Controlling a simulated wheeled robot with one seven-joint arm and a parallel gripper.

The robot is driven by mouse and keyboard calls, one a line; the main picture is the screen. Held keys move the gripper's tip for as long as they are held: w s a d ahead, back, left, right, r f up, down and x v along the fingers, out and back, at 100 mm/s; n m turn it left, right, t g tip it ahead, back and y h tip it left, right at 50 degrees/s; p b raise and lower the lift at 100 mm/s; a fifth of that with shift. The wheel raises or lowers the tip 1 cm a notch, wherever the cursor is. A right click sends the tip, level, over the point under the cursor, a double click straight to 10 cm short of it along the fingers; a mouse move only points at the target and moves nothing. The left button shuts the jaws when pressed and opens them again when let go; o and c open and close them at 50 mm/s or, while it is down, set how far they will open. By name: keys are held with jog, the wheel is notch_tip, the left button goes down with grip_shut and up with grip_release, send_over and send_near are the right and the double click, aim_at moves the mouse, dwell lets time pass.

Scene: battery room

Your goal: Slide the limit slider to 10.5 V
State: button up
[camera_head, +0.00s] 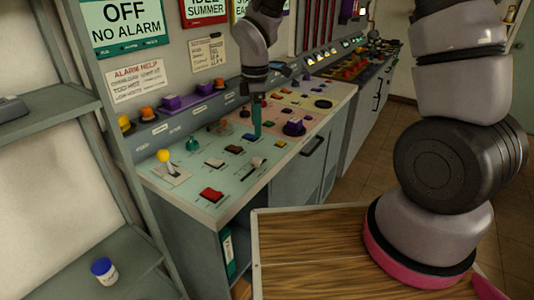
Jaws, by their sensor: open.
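My gripper (257,128) hangs pointing down over the pale green section of the control panel (180,190). Its teal fingers overlap one another from this angle, and the gap between them is hard to see. It is open, and I see nothing held in it. The fingertips are close to the panel top; I cannot tell whether they touch it. A small pale handle (256,162) sits on the panel just below and in front of the fingertips. It may be the limit slider, but its label and the volt scale are too small to read.
A wooden top (330,250) lies in front. Grey shelves (50,112) with a blue-lidded jar (104,271) stand at left.

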aim_at(257, 159)
notch_tip(257, 159, down, 12)
jog(key=shift+r, duration=0.25)
dwell(0.3)
grip_shut()
dwell(1.3)
